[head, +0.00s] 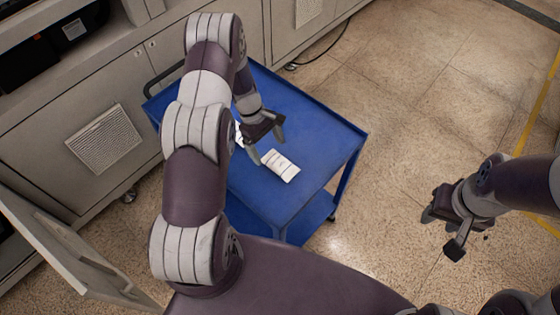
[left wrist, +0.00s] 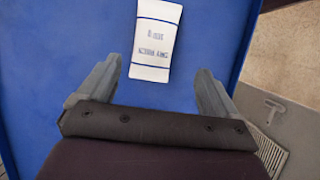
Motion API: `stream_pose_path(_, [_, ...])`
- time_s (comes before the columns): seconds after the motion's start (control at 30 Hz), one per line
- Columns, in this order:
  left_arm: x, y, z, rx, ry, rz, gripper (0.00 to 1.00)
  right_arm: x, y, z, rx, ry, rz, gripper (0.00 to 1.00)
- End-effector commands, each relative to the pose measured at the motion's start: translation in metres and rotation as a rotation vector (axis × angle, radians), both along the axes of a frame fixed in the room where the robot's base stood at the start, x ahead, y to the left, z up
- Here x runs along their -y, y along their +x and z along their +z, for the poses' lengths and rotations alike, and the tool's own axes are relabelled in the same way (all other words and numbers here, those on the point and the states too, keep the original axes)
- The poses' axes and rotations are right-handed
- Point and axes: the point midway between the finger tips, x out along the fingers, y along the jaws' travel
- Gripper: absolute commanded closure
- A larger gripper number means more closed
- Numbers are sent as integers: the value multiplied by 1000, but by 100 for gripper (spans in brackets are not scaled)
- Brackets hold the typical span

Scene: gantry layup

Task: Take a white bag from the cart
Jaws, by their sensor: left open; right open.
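A white bag (head: 280,165) lies flat on the top of the blue cart (head: 325,140). Part of another white item (head: 238,134) shows behind my left arm and is mostly hidden. My left gripper (head: 265,148) is open above the cart top, beside the white bag. My right gripper (head: 440,222) is open and empty, over the floor to the right of the cart.
Grey cabinets (head: 100,100) stand along the wall behind and left of the cart. An open cabinet door (head: 65,250) is at the lower left. The cart has a black handle (head: 163,76) and a lower shelf (head: 310,215). The tiled floor (head: 420,90) to the right is clear.

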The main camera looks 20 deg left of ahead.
Motion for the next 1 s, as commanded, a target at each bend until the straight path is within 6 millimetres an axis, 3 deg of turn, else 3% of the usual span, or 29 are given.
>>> stream_pose_path(0.4, [20, 1, -56, 1, 2, -4, 7, 0, 0, 25, 0, 0, 0, 57])
stream_pose_path(0.63, [22, 0, -61, 3, 2, -5, 7, 0, 0, 23, 0, 0, 0, 57])
stream_pose_path(0.67, [22, 0, -61, 3, 2, -5, 10, 0, 0, 23, 0, 0, 0, 57])
stream_pose_path(0.83, [21, 0, -61, 3, 2, -5, 66, 0, 0, 23, 0, 0, 0, 57])
stream_pose_path(0.87, [21, 0, -61, 3, 2, -5, 70, 0, 0, 23, 0, 0, 0, 57])
stream_pose_path(1.0, [21, 1, -61, 3, 2, -5, 70, 0, 0, 24, 0, 0, 0, 57])
